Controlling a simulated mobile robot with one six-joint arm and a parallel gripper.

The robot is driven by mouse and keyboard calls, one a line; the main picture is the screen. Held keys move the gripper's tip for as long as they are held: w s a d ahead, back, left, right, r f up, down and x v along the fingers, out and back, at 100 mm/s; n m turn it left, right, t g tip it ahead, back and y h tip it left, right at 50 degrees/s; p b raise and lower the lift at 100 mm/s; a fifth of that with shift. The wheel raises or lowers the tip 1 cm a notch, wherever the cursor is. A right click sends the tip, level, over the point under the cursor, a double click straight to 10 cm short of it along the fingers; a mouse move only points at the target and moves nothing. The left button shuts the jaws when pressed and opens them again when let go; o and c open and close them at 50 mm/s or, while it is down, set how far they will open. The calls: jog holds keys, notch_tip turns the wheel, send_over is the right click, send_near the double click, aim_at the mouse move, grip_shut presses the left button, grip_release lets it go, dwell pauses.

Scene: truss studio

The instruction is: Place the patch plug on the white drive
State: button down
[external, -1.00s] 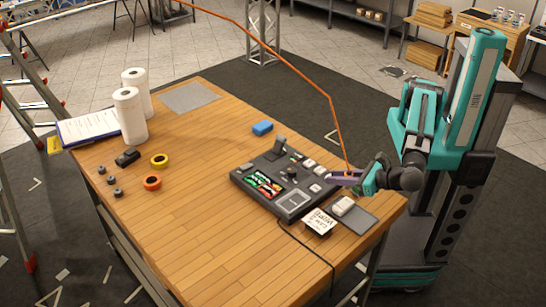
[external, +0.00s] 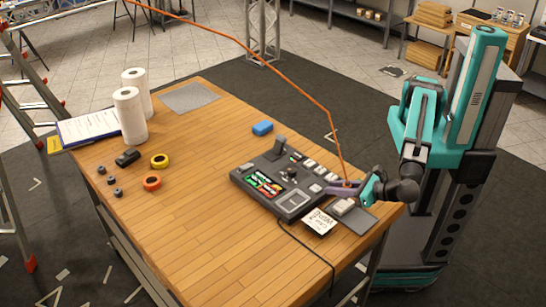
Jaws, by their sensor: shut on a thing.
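My gripper (external: 338,188) is at the right end of the table, beside the right edge of the dark console. It is shut on the patch plug (external: 346,183), at the end of a long orange cable; the plug is tiny here and mostly hidden by the fingers. The white drive (external: 343,207) lies on a grey mat (external: 361,221) just below the gripper in the picture. I cannot tell the height of the plug above it.
The dark console (external: 248,184) holds batteries and small parts left of the gripper. A white card (external: 319,223) with writing lies in front. The orange cable (external: 290,77) runs up to the upper left. The table's front left (external: 210,235) is clear.

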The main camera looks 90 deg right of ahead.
jog(key=shift+f, duration=1.25)
jog(key=shift+f, duration=0.1)
jog(key=c, duration=1.8)
grip_release()
jog(key=shift+c, duration=0.2)
jog(key=shift+s+a, duration=0.1)
jog(key=shift+s, duration=0.05)
jog(key=b+v, duration=0.2)
jog(key=v, duration=0.8)
jog(key=shift+s+a+r+b, duration=0.1)
jog(key=shift+a+r+b, duration=0.05)
jog(key=shift+r+b, duration=0.15)
jog(key=shift+s+a+r, duration=0.25)
jog(key=shift+s, duration=0.35)
